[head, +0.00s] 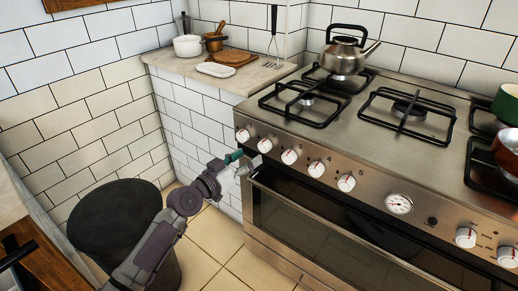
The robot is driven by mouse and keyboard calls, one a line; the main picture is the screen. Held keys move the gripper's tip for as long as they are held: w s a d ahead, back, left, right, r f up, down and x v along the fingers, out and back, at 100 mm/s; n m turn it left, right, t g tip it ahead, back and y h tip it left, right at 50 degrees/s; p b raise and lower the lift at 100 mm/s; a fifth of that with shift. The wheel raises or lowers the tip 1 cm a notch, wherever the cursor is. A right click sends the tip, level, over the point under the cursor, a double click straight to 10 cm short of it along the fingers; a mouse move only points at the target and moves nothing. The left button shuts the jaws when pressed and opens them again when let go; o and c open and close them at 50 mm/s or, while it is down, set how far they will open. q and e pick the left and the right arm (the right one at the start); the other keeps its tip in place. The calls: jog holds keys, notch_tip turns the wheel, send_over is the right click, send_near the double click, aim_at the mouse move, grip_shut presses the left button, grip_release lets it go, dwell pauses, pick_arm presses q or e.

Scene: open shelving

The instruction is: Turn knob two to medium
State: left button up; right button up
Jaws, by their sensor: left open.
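The stove's front panel (372,193) carries a row of white knobs with red marks. The leftmost knob (242,135) and the second knob from the left (265,145) are at the panel's left end. My left gripper (245,160) is open, with its fingers just below and in front of these two knobs. It appears empty, and I cannot tell whether a fingertip touches a knob or the panel. The small panel numbers are mostly too small to read. My right gripper is out of view.
A kettle (345,52) stands on the back left burner. A green pot (507,103) and a copper pot (507,151) are at the right. The oven handle (340,232) runs below the knobs. A dark round stool or bin (113,215) stands left of my arm.

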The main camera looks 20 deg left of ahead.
aim_at(261, 148)
pick_arm(q)
jog(key=x, duration=0.6)
jog(key=shift+s, duration=0.1)
jog(key=c, duration=1.2)
